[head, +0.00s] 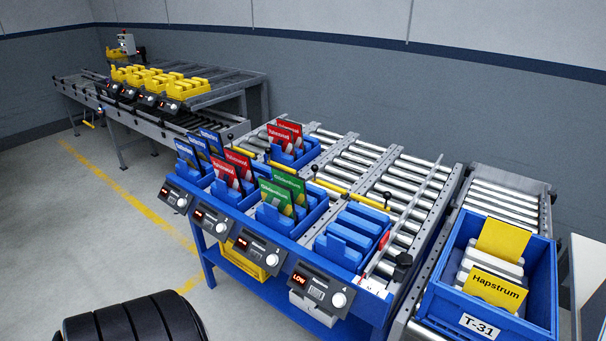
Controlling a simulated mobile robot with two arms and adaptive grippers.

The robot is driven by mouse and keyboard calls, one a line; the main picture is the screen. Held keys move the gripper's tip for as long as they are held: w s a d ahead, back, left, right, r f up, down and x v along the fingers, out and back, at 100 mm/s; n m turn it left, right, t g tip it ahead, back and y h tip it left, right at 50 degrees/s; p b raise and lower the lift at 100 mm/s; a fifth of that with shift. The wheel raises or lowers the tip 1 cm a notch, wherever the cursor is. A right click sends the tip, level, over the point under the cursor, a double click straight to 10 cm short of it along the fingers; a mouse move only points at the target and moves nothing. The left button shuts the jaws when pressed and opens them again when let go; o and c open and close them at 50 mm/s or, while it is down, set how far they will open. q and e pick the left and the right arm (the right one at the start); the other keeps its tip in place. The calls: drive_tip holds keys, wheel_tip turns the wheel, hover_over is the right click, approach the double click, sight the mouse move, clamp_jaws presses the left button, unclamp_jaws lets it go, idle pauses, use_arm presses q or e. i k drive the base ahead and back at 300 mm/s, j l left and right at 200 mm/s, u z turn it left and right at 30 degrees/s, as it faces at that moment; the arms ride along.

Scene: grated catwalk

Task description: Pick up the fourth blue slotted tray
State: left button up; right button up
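Blue slotted trays stand in a row on the blue-framed roller rack in the middle of the head view. The leftmost tray (190,172) holds blue cards, the one beside it (222,196) holds red cards, and the third (272,221) holds green cards. The fourth blue slotted tray (336,249), at the right end of the front row, shows blue upright blocks and no cards. Another blue tray (308,152) with red cards sits farther back. Neither of my grippers is in view.
Black control boxes with knobs (320,288) line the rack's front edge. A blue bin labelled T-31 (440,300) stands on rollers at the right. Black-knobbed levers (387,198) rise behind the fourth tray. Yellow trays (185,90) sit on a far conveyor.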

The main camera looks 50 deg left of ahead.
sight(351, 241)
drive_tip(key=u, duration=1.2)
